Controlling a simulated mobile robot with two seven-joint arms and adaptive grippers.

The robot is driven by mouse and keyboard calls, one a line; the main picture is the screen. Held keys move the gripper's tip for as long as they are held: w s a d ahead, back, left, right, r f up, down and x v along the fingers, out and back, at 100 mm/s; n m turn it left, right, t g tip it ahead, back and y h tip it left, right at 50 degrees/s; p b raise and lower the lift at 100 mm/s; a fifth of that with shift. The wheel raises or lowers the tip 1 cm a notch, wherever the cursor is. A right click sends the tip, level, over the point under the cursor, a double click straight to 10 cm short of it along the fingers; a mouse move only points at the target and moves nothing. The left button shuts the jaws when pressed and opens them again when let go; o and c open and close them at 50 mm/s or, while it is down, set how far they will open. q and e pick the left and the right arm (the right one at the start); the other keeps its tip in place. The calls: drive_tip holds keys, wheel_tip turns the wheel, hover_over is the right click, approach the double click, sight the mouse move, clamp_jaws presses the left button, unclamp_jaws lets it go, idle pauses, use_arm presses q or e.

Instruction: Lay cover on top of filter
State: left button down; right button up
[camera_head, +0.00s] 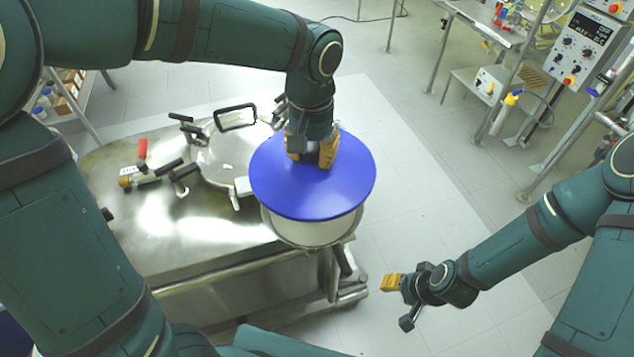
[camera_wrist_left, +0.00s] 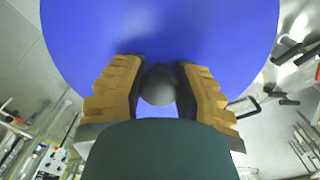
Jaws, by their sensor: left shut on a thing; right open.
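The cover is a round blue disc (camera_head: 318,188); it fills much of the left wrist view (camera_wrist_left: 160,35). My left gripper (camera_head: 325,160) is shut on the cover's dark round knob (camera_wrist_left: 158,85), with a yellow finger on each side of it. The filter is a pale round vessel (camera_head: 312,232) at the right end of the metal table. The cover is over the filter and hides its opening; I cannot tell whether they touch. My right gripper (camera_head: 392,283) is open and empty, at the lower right, away from both.
The metal table (camera_head: 155,220) carries a round lid with black handles (camera_head: 222,155) and a red-handled valve (camera_head: 142,150) left of the cover. A control box (camera_head: 585,45) and metal frames stand at the upper right. The floor between is clear.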

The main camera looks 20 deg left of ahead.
sight(311, 167)
use_arm(q)
drive_tip(key=f, duration=0.4)
drive_tip(key=shift+s+f, duration=0.3)
drive_tip(key=shift+f, duration=0.05)
wheel_tip(311, 167, down, 5)
drive_tip(key=shift+w+r+b, duration=0.1)
drive_tip(key=shift+w+b, duration=0.05)
drive_tip(key=shift+b, duration=0.35)
drive_tip(key=c, duration=1.1)
unclamp_jaws()
drive_tip(key=shift+f, duration=0.25)
drive_tip(key=o, duration=0.4)
drive_tip(key=shift+c, duration=0.2)
drive_tip(key=shift+r, duration=0.15)
